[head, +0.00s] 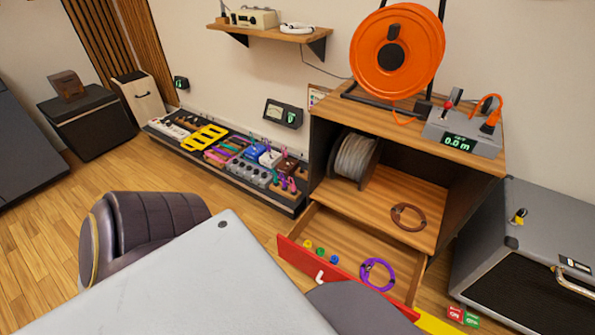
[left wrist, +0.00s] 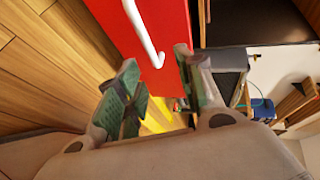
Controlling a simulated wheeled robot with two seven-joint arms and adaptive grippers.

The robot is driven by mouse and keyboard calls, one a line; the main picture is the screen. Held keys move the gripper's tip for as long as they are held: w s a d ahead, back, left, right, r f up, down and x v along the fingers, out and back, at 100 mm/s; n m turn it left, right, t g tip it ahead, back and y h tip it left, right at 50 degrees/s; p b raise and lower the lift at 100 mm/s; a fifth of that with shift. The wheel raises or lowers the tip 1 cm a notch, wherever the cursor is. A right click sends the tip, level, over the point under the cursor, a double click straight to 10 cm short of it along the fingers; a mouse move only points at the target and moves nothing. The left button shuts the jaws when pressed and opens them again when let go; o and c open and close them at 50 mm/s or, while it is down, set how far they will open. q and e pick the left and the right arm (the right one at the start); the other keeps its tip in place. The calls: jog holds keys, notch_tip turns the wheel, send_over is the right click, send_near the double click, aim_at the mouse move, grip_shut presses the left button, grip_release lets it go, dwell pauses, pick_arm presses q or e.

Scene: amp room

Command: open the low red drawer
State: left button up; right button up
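The low red drawer (head: 309,268) stands pulled out from beneath the wooden cabinet in the head view, and its inside shows. Its white handle (head: 320,277) is on the red front, partly hidden by a grey shape in the foreground. In the left wrist view the red front (left wrist: 178,25) fills the top middle, with the white handle (left wrist: 143,33) running down it. My left gripper (left wrist: 156,75) is open and empty. Its fingers are apart, close to the handle's lower end; I cannot tell whether they touch it. My right gripper is not in view.
The drawer holds a purple cable coil (head: 377,275) and small coloured pieces (head: 321,252). Above it are a brown ring (head: 408,217) and a cable spool (head: 354,158). A grey amp (head: 530,250) stands right. Wooden floor is clear at left.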

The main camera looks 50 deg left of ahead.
pick_arm(q)
jog(key=v, duration=0.1)
jog(key=p+v, duration=0.1)
jog(key=v, duration=0.3)
jog(key=shift+s+f+p, duration=0.3)
jog(key=shift+s+p, duration=0.05)
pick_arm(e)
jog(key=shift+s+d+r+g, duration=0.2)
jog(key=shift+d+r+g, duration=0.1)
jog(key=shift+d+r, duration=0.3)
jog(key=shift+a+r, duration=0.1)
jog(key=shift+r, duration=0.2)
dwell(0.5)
